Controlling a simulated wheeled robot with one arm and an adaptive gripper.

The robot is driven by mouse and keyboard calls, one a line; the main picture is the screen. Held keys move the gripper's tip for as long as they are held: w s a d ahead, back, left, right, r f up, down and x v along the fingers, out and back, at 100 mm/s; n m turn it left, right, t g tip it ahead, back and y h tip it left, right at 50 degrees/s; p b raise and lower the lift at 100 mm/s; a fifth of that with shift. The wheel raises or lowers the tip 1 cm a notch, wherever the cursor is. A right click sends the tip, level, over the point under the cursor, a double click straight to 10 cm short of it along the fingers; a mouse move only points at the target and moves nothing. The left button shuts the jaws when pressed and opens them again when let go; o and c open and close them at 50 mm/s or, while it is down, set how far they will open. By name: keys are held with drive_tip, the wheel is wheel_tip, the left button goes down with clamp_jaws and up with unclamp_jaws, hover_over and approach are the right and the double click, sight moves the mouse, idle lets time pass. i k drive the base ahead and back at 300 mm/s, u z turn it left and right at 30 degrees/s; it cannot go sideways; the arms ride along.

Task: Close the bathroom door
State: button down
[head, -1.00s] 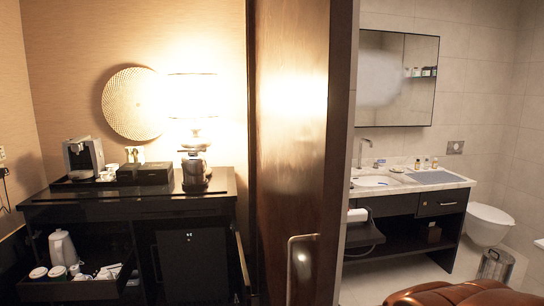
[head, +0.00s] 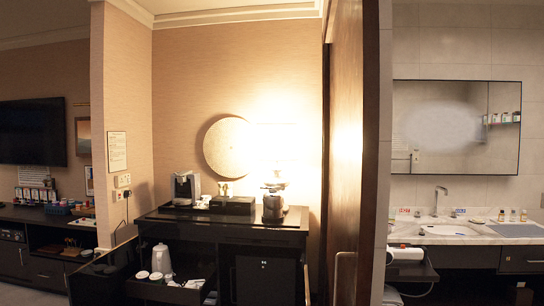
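The bathroom door (head: 347,130) is a dark brown wooden panel in the head view, seen nearly edge-on at centre right. Its metal handle (head: 345,272) shows low on the panel, near the bottom of the picture. The bathroom is visible through a wide opening to the right of the door, with a sink counter (head: 470,236) and a mirror (head: 457,125) inside. My gripper is not in the picture, so its state and its distance from the handle cannot be seen.
A dark minibar cabinet (head: 215,229) stands left of the door, with a lit lamp and a coffee machine (head: 186,187) on top. A wall-mounted TV (head: 32,132) hangs at far left.

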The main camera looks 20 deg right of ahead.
sight(355, 74)
drive_tip(key=u, duration=0.15)
drive_tip(key=i, duration=2.65)
drive_tip(key=z, duration=0.35)
drive_tip(key=i, duration=1.35)
drive_tip(key=z, duration=0.15)
